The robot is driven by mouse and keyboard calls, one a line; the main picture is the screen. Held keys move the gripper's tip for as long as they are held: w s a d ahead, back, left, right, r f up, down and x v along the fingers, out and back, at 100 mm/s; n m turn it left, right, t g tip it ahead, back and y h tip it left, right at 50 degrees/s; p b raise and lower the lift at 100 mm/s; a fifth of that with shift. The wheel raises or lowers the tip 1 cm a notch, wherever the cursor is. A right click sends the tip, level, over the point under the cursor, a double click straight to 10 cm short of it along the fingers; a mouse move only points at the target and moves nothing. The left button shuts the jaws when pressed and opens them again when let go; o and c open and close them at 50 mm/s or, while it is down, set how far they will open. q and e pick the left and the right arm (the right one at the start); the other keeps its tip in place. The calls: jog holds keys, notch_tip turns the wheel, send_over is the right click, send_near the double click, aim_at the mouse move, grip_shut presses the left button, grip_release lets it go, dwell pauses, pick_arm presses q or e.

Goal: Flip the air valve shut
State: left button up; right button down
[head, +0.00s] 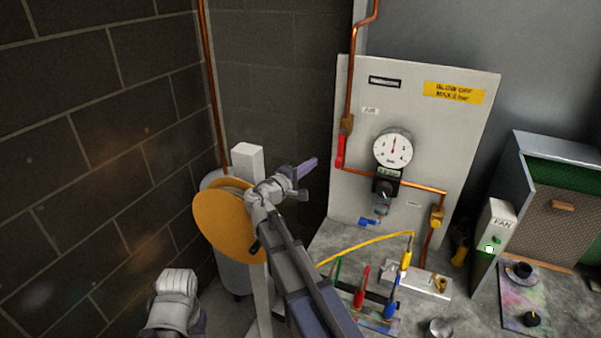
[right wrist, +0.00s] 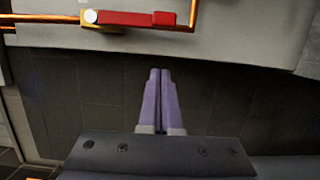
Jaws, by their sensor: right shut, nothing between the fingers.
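The air valve's red lever (head: 341,151) is on the copper pipe at the left of the grey panel (head: 420,115), under a small "AIR" label. It points down from the brass valve body (head: 347,124), in line with the pipe. In the right wrist view the lever (right wrist: 135,18) lies at the top, along the pipe. My right gripper (head: 308,167) is left of the lever and apart from it; its purple fingers (right wrist: 160,72) are closed together and empty. My left gripper's fingers do not show.
A dial gauge (head: 393,148) and regulator (head: 385,187) sit right of the lever. A round tan disc (head: 222,225) is by my right arm at the left. Coloured tools (head: 361,287) stand on the bench below. A FAN box (head: 492,240) is at right.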

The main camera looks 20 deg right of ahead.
aim_at(340, 148)
jog(key=shift+s+d, duration=0.4)
jog(key=shift+d, duration=0.3)
jog(key=shift+s+d, duration=0.35)
jog(key=shift+d, duration=0.3)
jog(key=shift+s+d, duration=0.4)
jog(key=shift+d, duration=0.3)
